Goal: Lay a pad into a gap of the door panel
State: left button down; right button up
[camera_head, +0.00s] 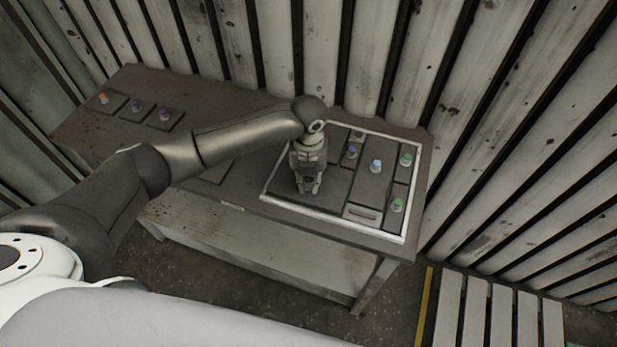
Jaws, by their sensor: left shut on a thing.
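The door panel (335,215) is a white-rimmed frame lying on the right half of the table. Several dark pads with coloured knobs lie inside it, such as one with a light blue knob (376,166) and one with a green knob (397,205). My left gripper (309,188) points down over the left part of the panel. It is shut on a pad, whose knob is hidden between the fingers. A dark surface (335,190) shows around the fingertips; I cannot tell whether the held pad touches the panel. My right gripper is not in view.
Three loose dark pads lie at the table's far left, with an orange knob (104,98) and two purplish knobs (136,105). A flat dark piece (217,171) lies partly under my left arm. A slatted wall stands behind the table (185,215). A slatted pallet (490,315) lies on the floor at right.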

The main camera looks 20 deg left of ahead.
pick_arm(q)
jog(key=shift+f, duration=0.7)
dwell(0.8)
jog(key=c, duration=0.9)
grip_release()
jog(key=shift+o, duration=0.2)
jog(key=shift+r, duration=0.15)
notch_tip(320, 180, up, 7)
jog(key=p, duration=0.7)
